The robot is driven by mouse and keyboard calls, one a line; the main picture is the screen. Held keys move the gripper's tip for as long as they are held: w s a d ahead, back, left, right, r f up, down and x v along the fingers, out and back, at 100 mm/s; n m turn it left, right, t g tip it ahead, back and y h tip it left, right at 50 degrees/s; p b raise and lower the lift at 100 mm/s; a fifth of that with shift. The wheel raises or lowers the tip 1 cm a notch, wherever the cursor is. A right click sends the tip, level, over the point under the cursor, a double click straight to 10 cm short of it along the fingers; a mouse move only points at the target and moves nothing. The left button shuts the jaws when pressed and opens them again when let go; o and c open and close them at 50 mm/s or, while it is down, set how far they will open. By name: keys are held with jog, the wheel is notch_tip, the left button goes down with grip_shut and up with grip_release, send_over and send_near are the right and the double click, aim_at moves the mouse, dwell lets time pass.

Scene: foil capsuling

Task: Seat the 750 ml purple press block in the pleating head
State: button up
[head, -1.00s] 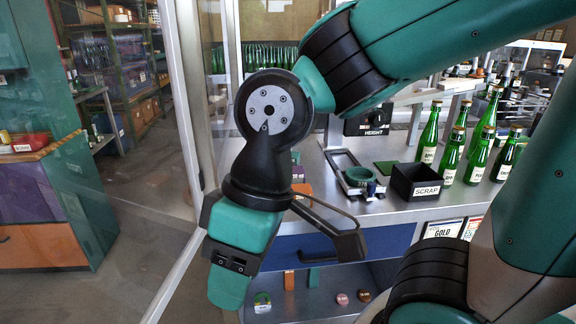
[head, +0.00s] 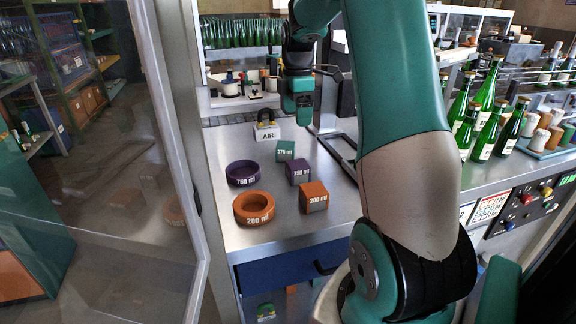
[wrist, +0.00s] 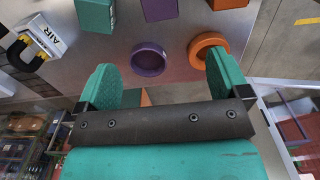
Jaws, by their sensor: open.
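The purple press block marked 750 ml (head: 298,172) stands on the steel bench in the head view, right of a purple ring also marked 750 ml (head: 242,173). The block shows at the top edge of the wrist view (wrist: 159,9), partly cut off, with the purple ring (wrist: 148,61) below it. My gripper (head: 302,108) hangs over the back of the bench in the head view. In the wrist view its two teal fingers (wrist: 163,84) are wide apart with nothing held between them. I cannot pick out the pleating head; my arm covers part of the bench.
An orange block (head: 314,198) and orange ring (head: 254,208), both marked 200 ml, sit near the front. A teal 375 ml block (head: 285,150) and an AIR padlock-shaped piece (head: 267,131) are behind. Green bottles (head: 489,120) stand right. A glass panel borders the left.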

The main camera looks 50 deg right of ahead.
jog(key=p, duration=0.2)
send_near(298, 164)
notch_tip(298, 164, down, 5)
jog(key=shift+w+a+f, duration=0.1)
jog(key=shift+f, duration=0.05)
jog(key=shift+f+p, duration=1.3)
jog(key=shift+f, duration=1.4)
jog(key=c, duration=1)
jog(key=shift+r, duration=0.1)
jog(key=shift+c, duration=0.2)
